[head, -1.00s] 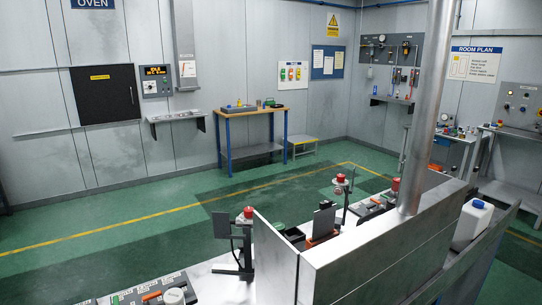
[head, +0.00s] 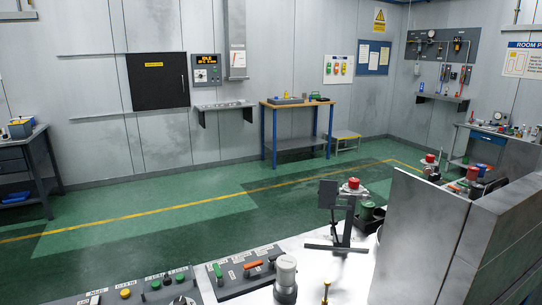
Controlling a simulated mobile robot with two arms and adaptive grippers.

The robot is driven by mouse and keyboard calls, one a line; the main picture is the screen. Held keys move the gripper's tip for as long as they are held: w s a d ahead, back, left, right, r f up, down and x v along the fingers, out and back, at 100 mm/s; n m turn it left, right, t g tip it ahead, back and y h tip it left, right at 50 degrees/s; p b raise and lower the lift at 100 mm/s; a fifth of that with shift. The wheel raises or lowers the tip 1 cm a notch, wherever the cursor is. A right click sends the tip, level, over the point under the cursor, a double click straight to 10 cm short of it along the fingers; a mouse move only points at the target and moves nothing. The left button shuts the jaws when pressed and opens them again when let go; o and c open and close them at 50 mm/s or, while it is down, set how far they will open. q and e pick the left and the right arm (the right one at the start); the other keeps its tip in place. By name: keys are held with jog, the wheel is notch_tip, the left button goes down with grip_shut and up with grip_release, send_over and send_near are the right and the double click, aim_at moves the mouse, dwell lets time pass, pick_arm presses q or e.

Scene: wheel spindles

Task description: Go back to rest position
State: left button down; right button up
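Neither of my grippers nor my arms shows in the head view. The worktop's front panel (head: 150,288) carries labelled buttons and knobs. A panel with green and orange handles (head: 245,270) and a grey-white cylinder (head: 285,278) sit along the near edge.
A grey metal partition (head: 425,235) blocks the right. Open green floor (head: 130,240) with a yellow line lies beyond the worktop. A wooden-topped bench (head: 297,104) stands at the back wall. A dark workbench (head: 28,165) is at the left.

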jog(key=shift+d, duration=0.9)
jog(key=shift+a, duration=0.15)
jog(key=shift+a, duration=0.65)
jog(key=shift+d, duration=0.4)
